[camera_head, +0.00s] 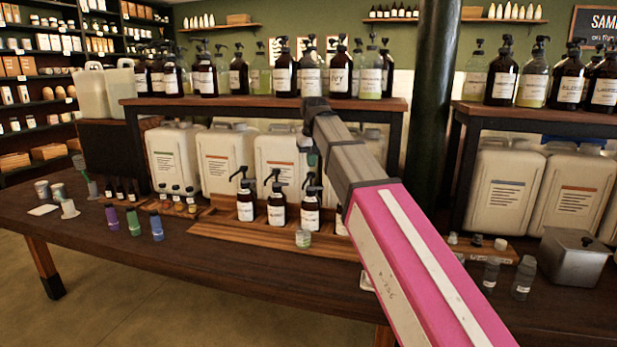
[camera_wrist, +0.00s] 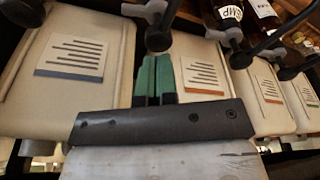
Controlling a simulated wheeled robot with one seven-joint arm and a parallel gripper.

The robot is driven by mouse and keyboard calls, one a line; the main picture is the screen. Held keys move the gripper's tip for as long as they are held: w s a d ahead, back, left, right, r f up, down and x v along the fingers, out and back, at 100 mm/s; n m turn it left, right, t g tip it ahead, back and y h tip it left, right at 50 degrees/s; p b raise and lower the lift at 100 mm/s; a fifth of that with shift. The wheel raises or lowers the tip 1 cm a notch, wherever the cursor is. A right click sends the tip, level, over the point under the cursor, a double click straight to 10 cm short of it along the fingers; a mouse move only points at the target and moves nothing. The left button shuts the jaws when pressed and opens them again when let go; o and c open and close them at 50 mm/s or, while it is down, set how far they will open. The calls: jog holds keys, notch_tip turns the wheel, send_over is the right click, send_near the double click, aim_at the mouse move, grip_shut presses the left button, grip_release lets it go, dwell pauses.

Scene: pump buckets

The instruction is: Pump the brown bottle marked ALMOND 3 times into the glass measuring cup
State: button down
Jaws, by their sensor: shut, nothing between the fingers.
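Several brown pump bottles with white labels stand in a wooden tray in the head view, among them the left one (camera_head: 245,204), the middle one (camera_head: 277,208) and the right one (camera_head: 310,212). Their labels are too small to read, so I cannot tell which is ALMOND. A small clear glass cup (camera_head: 303,238), seemingly the measuring cup, stands in front of the right one. My gripper (camera_head: 312,158) is above that bottle, partly hidden by my arm. In the wrist view my green fingers (camera_wrist: 154,75) are shut and empty, close to a dark pump head (camera_wrist: 158,38).
White jugs (camera_head: 215,160) stand behind the tray, under a shelf (camera_head: 250,102) of more pump bottles. A dark post (camera_head: 432,100) rises right of my arm. Small coloured bottles (camera_head: 133,222) stand at left, a metal box (camera_head: 574,256) at right.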

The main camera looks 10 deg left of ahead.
aim_at(311, 173)
jog(key=shift+f, duration=0.2)
dwell(0.3)
jog(key=shift+f, duration=1.55)
jog(key=shift+r, duration=1.3)
jog(key=shift+f, duration=0.15)
